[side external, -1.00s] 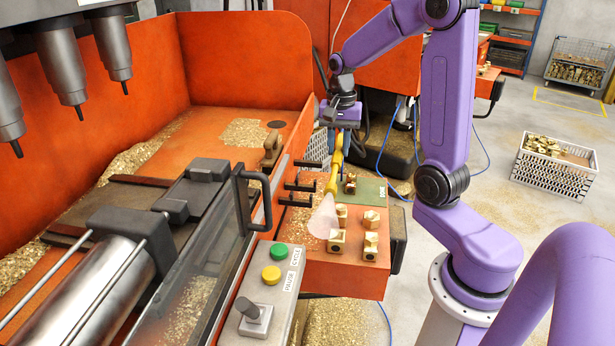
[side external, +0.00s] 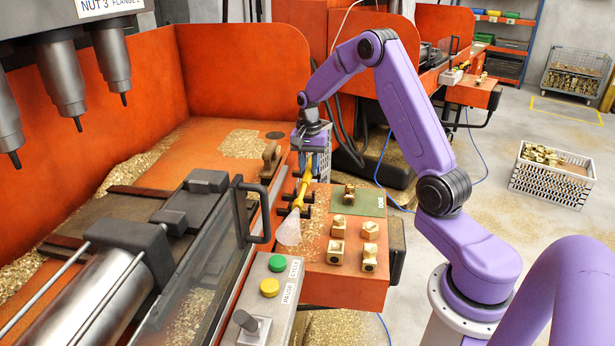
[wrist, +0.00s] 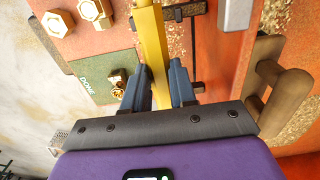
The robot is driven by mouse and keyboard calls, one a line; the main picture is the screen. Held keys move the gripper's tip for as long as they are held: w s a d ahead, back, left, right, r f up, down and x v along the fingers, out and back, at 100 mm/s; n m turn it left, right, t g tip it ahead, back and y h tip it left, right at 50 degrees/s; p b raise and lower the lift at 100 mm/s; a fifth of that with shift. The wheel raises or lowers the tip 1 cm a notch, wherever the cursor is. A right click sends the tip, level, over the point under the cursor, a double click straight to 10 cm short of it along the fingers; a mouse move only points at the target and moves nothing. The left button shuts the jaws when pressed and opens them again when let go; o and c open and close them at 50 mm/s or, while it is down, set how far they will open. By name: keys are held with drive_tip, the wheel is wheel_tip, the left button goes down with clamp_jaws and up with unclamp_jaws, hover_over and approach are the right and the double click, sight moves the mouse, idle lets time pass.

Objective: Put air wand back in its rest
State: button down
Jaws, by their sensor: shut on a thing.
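The yellow air wand (side external: 301,194) hangs slanted from my gripper (side external: 308,160), its pale translucent cone (side external: 289,232) at the lower end. In the wrist view, my gripper (wrist: 160,86) is shut on the yellow wand (wrist: 153,40), which runs between the blue fingers toward the top of the picture. The rest is a set of black pegs (side external: 283,211) on the orange machine's edge. In the side view the wand overlaps the pegs; in the wrist view a peg (wrist: 186,12) lies just right of it. I cannot tell whether they touch.
Several brass parts (side external: 338,226) stand on the orange shelf (side external: 350,285) to the right. One sits on the green DONE mat (side external: 371,204). A black door handle (side external: 263,215) and a brown handle-shaped piece (side external: 270,157) are close on the left.

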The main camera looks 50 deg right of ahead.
drive_tip(key=shift+w+d+f, duration=0.1)
drive_tip(key=shift+w+f, duration=0.2)
drive_tip(key=shift+f, duration=1.55)
drive_tip(key=shift+f, duration=0.15)
drive_tip(key=c, duration=0.9)
unclamp_jaws()
